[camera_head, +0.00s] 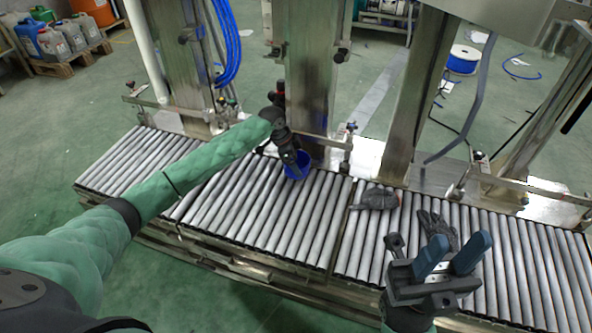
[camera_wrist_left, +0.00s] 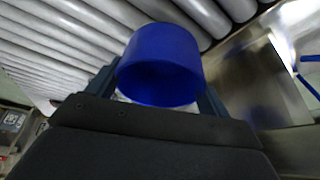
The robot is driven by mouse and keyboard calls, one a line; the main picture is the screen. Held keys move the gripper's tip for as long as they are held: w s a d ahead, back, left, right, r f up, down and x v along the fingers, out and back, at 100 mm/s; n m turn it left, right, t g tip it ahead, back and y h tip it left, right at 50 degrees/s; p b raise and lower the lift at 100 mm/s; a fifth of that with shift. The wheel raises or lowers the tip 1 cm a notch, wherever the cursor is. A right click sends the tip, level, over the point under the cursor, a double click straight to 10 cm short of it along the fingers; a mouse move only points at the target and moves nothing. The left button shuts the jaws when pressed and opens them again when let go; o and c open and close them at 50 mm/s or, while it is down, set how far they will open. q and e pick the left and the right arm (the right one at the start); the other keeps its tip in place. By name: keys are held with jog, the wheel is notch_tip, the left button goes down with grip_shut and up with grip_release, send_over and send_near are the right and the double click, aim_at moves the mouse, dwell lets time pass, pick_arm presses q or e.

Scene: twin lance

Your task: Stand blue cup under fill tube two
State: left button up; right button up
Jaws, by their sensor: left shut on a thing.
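The blue cup (camera_head: 297,166) is at the back edge of the roller conveyor, in front of a steel column. My left gripper (camera_head: 292,158) is shut on it, and my arm and gripper hide part of the cup. In the left wrist view the blue cup (camera_wrist_left: 160,62) sits between the two fingers (camera_wrist_left: 160,95), with rollers behind it. I cannot tell whether its base touches the rollers. My right gripper (camera_head: 452,258) is open and empty above the front of the conveyor at the right. I cannot make out which fill tube is number two.
The roller conveyor (camera_head: 240,205) runs across the view. Steel columns (camera_head: 312,75) and small valves stand along the back edge. The rollers at the left are clear.

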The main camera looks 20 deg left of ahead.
pick_arm(q)
notch_tip(320, 180, down, 4)
jog(key=shift+r+b, duration=0.25)
jog(key=shift+b, duration=0.2)
jog(key=shift+f, duration=0.15)
jog(key=o, duration=0.9)
jog(key=shift+o, duration=0.2)
